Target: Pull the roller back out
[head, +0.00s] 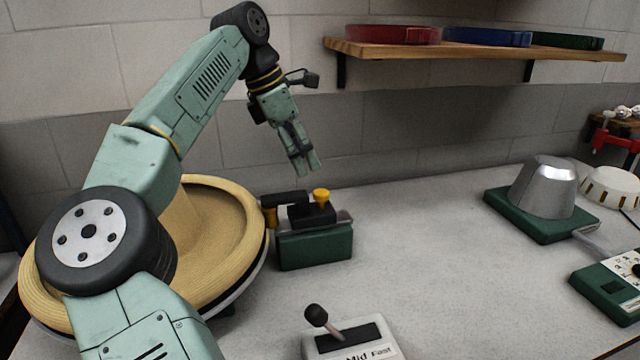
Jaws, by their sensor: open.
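The roller unit (315,247) stands on the table at the right edge of a straw hat (248,225). It has a green base, a black slide and a yellow knob (321,195) on top. Its black arm with an orange-brown roller (269,214) reaches left to the hat's brim; whether it touches the brim I cannot tell. My gripper (309,172) is open and empty, pointing down above the knob and apart from it. My arm hides part of the hat.
A lever box (350,345) marked "Mid" and "Fast" stands at the front. A metal hat block (543,187) on a green base and a green control box (605,290) are at the right. A wooden shelf (470,50) holds coloured bands. The table's middle is clear.

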